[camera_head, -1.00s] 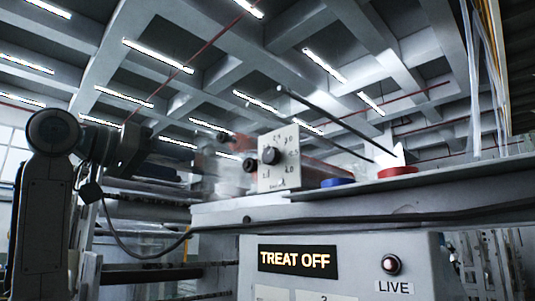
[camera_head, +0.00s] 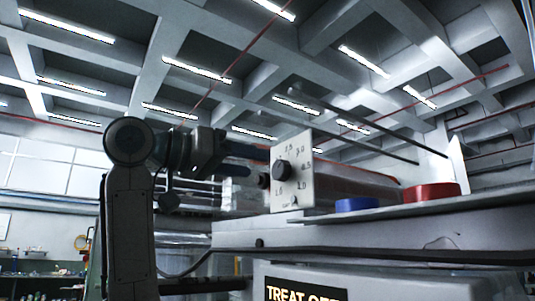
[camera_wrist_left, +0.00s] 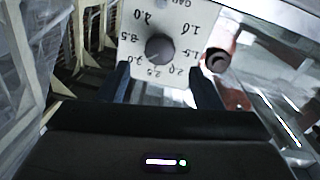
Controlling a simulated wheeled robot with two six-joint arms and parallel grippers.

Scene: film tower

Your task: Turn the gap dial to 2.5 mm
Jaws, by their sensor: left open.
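The gap dial (camera_head: 283,170) is a dark round knob on a pale upright plate (camera_head: 305,188) with printed numbers around it. In the left wrist view the dial (camera_wrist_left: 160,48) appears with its numbers upside down, and 2.5 is printed on the side facing my fingers. I cannot make out a pointer mark on the knob. My left gripper (camera_wrist_left: 161,85) is open and empty, its two fingers apart with the knob between and ahead of them, not visibly gripped. In the head view the left gripper (camera_head: 250,161) reaches toward the plate from the left. My right gripper is not in view.
A second dark knob (camera_wrist_left: 217,60) sits beside the plate in the wrist view. A lit sign (camera_head: 304,291), partly cut off, is below.

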